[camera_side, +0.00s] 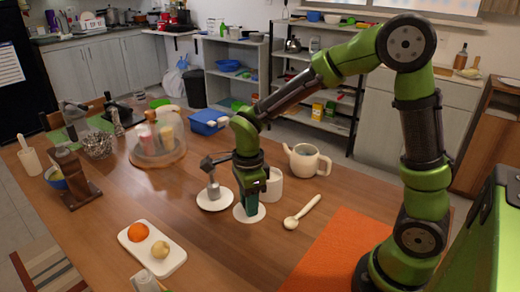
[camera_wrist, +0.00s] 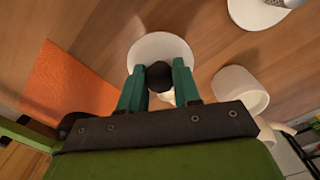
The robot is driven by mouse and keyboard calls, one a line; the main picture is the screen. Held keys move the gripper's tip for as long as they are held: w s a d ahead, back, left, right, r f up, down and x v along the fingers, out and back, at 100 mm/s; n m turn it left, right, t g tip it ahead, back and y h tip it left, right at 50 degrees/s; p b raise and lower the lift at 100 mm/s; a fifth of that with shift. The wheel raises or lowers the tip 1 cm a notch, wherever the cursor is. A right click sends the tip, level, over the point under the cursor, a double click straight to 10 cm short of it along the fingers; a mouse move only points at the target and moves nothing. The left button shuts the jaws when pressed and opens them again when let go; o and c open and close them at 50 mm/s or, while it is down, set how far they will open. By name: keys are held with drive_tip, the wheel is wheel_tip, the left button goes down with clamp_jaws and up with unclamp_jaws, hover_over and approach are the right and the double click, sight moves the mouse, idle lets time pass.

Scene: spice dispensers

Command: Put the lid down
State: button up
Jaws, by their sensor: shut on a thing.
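The lid is a round white disc in the side view (camera_side: 249,213), below my gripper (camera_side: 247,207). In the wrist view the lid (camera_wrist: 160,45) lies in front of my green fingers (camera_wrist: 159,82), which are closed around its dark knob (camera_wrist: 159,75). The lid looks level and close to the wooden table; I cannot tell whether it touches the wood. A white canister (camera_side: 274,186) stands just behind and to the right of the lid, and it looks open at the top in the wrist view (camera_wrist: 240,90).
A white saucer (camera_side: 214,203) with a grey grinder-like object stands left of the lid. A teapot (camera_side: 306,160) is behind right, and a cream spoon (camera_side: 302,214) lies right. An orange mat (camera_side: 330,255) and a white tray (camera_side: 152,260) with fruit are nearer. Bare wood lies in front.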

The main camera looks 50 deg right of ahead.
wheel_tip(320, 180, down, 8)
drive_tip(key=shift+d+r, duration=0.1)
drive_tip(key=shift+r, duration=0.05)
idle(0.4)
drive_tip(key=o, duration=1)
drive_tip(key=shift+o, duration=0.2)
